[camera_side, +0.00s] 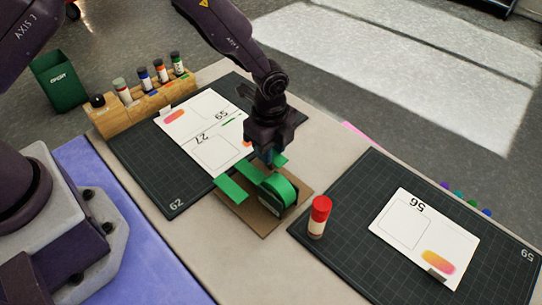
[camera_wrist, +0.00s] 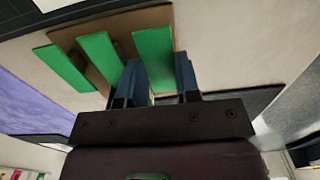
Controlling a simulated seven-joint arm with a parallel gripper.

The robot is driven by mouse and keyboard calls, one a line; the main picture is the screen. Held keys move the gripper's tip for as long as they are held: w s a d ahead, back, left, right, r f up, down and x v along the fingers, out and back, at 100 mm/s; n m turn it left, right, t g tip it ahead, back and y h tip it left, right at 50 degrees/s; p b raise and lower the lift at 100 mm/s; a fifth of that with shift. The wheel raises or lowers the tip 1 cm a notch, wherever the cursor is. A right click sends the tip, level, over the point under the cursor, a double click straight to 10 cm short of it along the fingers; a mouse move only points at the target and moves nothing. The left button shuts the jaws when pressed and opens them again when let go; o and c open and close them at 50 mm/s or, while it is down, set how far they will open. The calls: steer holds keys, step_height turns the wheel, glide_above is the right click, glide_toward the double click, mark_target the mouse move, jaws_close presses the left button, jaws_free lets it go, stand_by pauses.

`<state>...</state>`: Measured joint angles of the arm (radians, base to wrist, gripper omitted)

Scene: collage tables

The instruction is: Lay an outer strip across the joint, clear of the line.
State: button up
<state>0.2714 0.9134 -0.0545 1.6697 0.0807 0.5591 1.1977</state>
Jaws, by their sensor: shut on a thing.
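My gripper (camera_side: 271,160) is low over the brown board (camera_side: 247,216), beside the green tape roll (camera_side: 283,188). It is shut on a green strip (camera_side: 279,160); in the wrist view a green strip (camera_wrist: 153,55) shows between the blue fingers. Other green strips lie on the board: one sticks out at its left edge (camera_side: 230,189), and they show in the wrist view (camera_wrist: 62,68). Two white cards marked 59 and 27 (camera_side: 200,135) meet on the left dark mat (camera_side: 150,165). A small green mark (camera_side: 232,119) shows along their joint. My arm hides part of the cards' right side.
A white card marked 56 (camera_side: 425,238) lies on that mat. A wooden rack (camera_side: 140,108) of bottles stands at the back left, by a green bin (camera_side: 60,80).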

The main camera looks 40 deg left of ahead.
steer(key=shift+r, duration=1.9)
steer(key=a, duration=0.2)
steer(key=a+n, duration=0.1)
steer(key=a, duration=0.2)
steer(key=a+n, duration=0.1)
steer(key=a, duration=0.2)
steer(key=shift+w+a+r, duration=0.25)
steer(key=shift+w, duration=0.15)
glide_toward(206, 131)
steer(key=shift+w+a+f, duration=0.1)
steer(key=shift+w+f, duration=0.15)
steer(key=shift+w, duration=0.2)
steer(key=shift+s+a+f+m, duration=0.1)
steer(key=shift+s+a+m, duration=0.05)
steer(key=shift+s+m, duration=0.3)
steer(key=shift+f+m, duration=0.15)
steer(key=shift+m, duration=0.3)
steer(key=shift+w+f, duration=0.1)
steer(key=shift+f, duration=2.25)
steer(key=shift+f, duration=0.9)
